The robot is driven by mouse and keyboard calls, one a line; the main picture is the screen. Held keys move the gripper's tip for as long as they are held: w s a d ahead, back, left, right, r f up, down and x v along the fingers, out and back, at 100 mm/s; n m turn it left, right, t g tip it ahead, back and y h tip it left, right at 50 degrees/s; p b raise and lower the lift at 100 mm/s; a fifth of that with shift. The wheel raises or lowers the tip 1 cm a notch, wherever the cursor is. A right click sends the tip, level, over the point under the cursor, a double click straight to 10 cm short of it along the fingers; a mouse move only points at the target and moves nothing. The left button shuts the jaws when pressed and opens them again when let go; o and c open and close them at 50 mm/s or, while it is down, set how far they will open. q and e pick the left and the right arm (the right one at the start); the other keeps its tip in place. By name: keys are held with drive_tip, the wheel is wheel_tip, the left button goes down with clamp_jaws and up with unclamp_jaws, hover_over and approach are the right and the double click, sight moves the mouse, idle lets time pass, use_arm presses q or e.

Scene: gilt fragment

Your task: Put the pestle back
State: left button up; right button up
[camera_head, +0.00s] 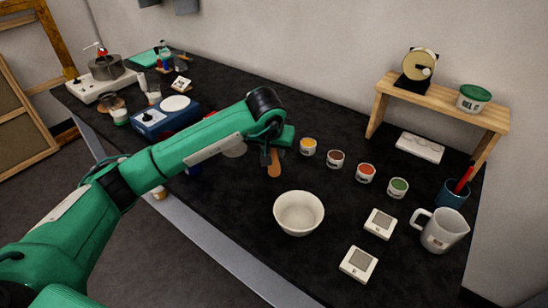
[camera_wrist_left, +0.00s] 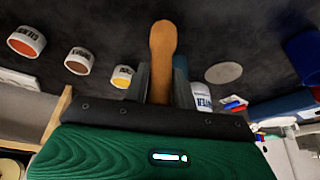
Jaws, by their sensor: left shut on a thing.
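The pestle (camera_head: 274,166) is a brown, wood-coloured stick with a rounded end. My left gripper (camera_head: 270,157) is shut on it and holds it pointing down, above the dark table behind and left of the bowl. In the left wrist view the pestle (camera_wrist_left: 162,45) sticks out between the two fingers of my left gripper (camera_wrist_left: 161,78), its rounded end bare. The white bowl (camera_head: 299,225) stands upright on the table and looks empty. The pestle is apart from the bowl. My right gripper is not in view.
Several small labelled pots, one with yellow contents (camera_head: 308,146), stand in a row right of the gripper. Two white square devices (camera_head: 380,223) and a grey jug (camera_head: 441,230) are at the right. A wooden shelf (camera_head: 440,102) stands behind. A blue scale (camera_head: 166,118) is at the left.

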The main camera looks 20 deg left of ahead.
sight(273, 156)
use_arm(q)
drive_tip(key=shift+f, duration=0.45)
wheel_tip(273, 156, down, 2)
drive_tip(key=shift+f+p, duration=0.15)
drive_tip(key=shift+p, duration=0.2)
drive_tip(key=shift+f, duration=0.35)
drive_tip(key=o, duration=1)
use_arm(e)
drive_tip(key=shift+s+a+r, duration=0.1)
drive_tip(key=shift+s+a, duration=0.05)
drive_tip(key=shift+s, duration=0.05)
